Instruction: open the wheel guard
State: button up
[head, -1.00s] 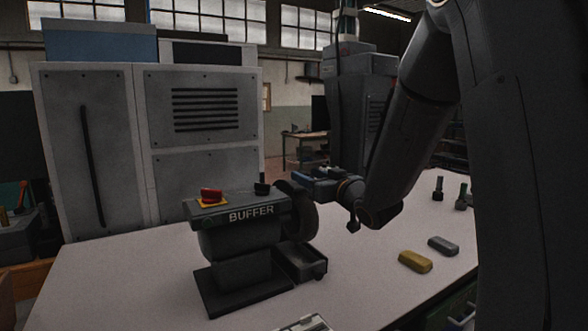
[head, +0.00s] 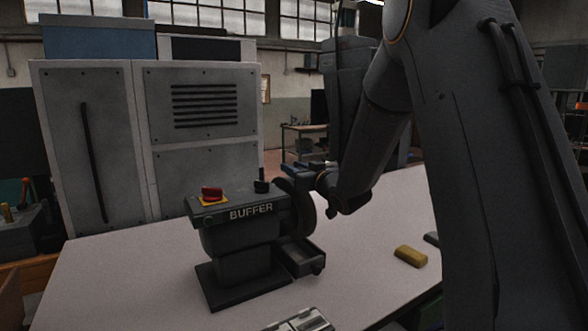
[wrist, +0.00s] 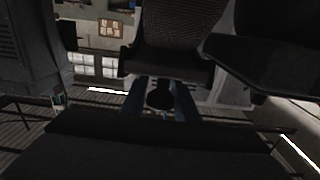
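The bench buffer (head: 241,232), a dark machine lettered BUFFER, stands on the pale bench. Its dark wheel (head: 306,212) is at its right end, with a dark guard (head: 289,187) against it; the guard's exact outline is hard to make out. My gripper (head: 298,171), with blue fingers, is at the top of the wheel end. In the wrist view the blue fingers (wrist: 162,98) stand apart, with a small dark round knob (wrist: 160,94) between them. Contact with the knob cannot be told. A dark textured curved surface (wrist: 178,35) lies just beyond the fingertips.
A red switch (head: 212,193) on a yellow plate and a black knob (head: 261,186) sit on the buffer's top. A tray (head: 302,258) juts out below the wheel. A yellow block (head: 410,256) lies to the right. The bench's front left (head: 130,275) is clear.

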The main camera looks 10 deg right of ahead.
grip_shut()
